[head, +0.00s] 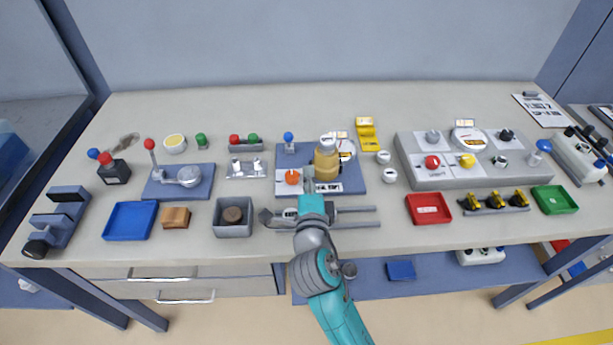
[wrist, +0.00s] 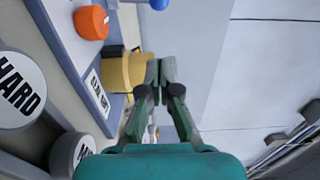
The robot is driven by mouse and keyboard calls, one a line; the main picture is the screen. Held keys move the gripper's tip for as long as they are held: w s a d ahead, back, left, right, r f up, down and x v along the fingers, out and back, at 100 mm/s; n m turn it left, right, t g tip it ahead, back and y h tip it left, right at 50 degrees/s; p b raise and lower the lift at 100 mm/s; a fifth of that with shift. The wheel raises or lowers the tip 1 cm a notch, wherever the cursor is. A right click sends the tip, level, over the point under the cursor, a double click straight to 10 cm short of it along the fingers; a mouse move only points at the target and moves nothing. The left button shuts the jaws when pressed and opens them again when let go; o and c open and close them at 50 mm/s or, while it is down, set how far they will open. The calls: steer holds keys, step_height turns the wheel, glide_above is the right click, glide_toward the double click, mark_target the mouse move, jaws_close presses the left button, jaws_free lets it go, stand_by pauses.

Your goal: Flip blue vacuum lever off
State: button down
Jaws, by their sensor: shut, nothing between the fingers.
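A lever with a blue knob (head: 288,137) stands at the back left of a blue-grey plate (head: 352,178), looking roughly upright. Its blue knob (wrist: 158,4) is cut off by the top edge of the wrist view. My gripper (head: 309,180) is shut and empty over the front of the plate, in front of the lever and apart from it. In the wrist view the closed fingertips (wrist: 161,70) are beside the amber bottle (wrist: 122,72); I cannot tell if they touch it.
The amber bottle (head: 326,160) and an orange knob (head: 292,177) stand on the same plate near my gripper. A red-knobbed lever (head: 150,145) is on another plate to the left. A grey control panel (head: 440,180) is to the right.

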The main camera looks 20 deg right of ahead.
mark_target(289, 141)
steer(key=x, duration=0.6)
steer(key=shift+w+d, duration=0.2)
steer(key=shift+w, duration=0.05)
steer(key=shift+w+a, duration=0.3)
steer(key=shift+w, duration=0.25)
steer(key=shift+w+a, duration=0.3)
steer(key=shift+w, duration=0.25)
steer(key=shift+w+a, duration=0.3)
steer(key=shift+w, duration=0.45)
steer(key=shift+w+d+r+g, duration=0.1)
steer(key=shift+w+r+g, duration=0.2)
steer(key=shift+r+g, duration=0.1)
steer(key=w+d+r+g+y, duration=0.2)
steer(key=w+r+g, duration=0.1)
steer(key=w+g, duration=0.3)
